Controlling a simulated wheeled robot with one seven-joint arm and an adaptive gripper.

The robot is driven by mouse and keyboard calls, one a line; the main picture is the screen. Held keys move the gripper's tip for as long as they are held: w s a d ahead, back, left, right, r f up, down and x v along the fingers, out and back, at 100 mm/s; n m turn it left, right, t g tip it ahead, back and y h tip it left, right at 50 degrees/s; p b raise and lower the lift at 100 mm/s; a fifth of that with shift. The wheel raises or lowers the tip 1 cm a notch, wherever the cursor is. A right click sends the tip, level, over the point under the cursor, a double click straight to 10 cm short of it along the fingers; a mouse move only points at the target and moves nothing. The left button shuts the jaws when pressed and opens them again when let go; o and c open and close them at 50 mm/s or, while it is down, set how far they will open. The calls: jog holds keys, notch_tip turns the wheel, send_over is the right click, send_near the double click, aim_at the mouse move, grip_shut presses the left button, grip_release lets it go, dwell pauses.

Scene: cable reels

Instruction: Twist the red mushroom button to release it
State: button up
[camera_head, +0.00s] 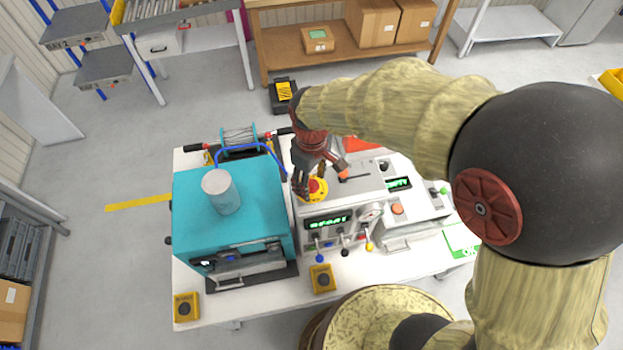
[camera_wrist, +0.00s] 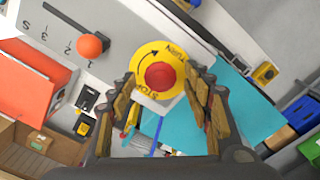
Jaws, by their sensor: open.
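The red mushroom button (camera_wrist: 160,76) sits at the centre of a yellow round plate (camera_wrist: 149,56) marked STOP and TURN with an arrow. In the head view the button (camera_head: 315,186) is on top of the grey control box (camera_head: 349,186), partly hidden by my fingers. My gripper (camera_head: 309,192) points down over it. In the wrist view my gripper (camera_wrist: 165,82) is open, with one finger on each side of the button. Gaps show between the fingers and the red cap. I cannot tell how far the fingertips reach down.
A teal machine (camera_head: 231,205) with a grey cylinder on top stands close on the left. An orange-knobbed lever (camera_wrist: 91,45) rises beside the yellow plate. A second grey box (camera_head: 415,205) stands to the right. Yellow pendants (camera_head: 322,278) lie at the white table's front.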

jog(key=c, duration=0.3)
jog(key=c, duration=0.8)
jog(key=shift+c, duration=0.3)
jog(key=shift+m, duration=0.4)
jog(key=m+b, duration=0.1)
jog(key=m, duration=0.2)
jog(key=shift+m+b, duration=0.4)
jog(key=shift+m, duration=1.7)
jog(key=shift+s, duration=0.1)
jog(key=o, duration=1.1)
jog(key=shift+o, duration=0.3)
